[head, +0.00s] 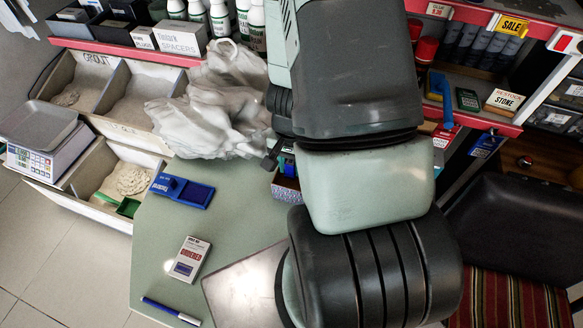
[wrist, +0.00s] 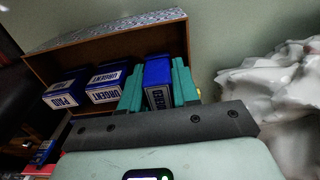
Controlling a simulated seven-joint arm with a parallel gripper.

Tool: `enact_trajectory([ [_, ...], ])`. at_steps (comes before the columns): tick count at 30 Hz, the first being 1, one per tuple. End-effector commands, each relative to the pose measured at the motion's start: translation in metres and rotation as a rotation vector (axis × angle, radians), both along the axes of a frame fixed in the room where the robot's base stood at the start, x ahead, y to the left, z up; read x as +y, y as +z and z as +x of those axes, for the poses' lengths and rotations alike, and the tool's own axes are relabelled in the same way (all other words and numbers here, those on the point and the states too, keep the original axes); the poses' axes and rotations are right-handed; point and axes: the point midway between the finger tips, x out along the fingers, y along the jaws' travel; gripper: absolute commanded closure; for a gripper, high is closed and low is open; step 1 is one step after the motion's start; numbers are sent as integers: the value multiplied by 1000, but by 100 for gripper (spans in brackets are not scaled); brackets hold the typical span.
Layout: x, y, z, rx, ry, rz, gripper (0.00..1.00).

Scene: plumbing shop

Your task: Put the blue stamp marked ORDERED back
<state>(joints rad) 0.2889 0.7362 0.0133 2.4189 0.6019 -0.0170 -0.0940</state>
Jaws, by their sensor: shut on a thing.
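In the wrist view my gripper (wrist: 157,70) is shut on a blue stamp (wrist: 158,88), a teal finger on each side. Its white label, turned sideways, reads ORDERED in part. The stamp is at the open side of a brown box (wrist: 60,62) with a patterned edge. To its left are other blue stamps, one marked URGENT (wrist: 105,86) and one marked PAID (wrist: 62,95). I cannot tell whether the held stamp touches the box floor.
A blue ink pad (head: 183,190), a white card marked ORDERED (head: 188,259) and a blue pen (head: 171,311) lie on the green table (head: 160,240). A crumpled white plastic heap (head: 215,110) is close to the box; it also shows right in the wrist view (wrist: 275,85).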

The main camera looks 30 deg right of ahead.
Motion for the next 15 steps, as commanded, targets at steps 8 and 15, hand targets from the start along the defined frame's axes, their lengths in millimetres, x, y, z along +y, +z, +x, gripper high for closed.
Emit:
enact_trajectory([
  [8,0,-19,0,-1,2,0,100],
  [15,0,-20,0,0,2,0,100],
])
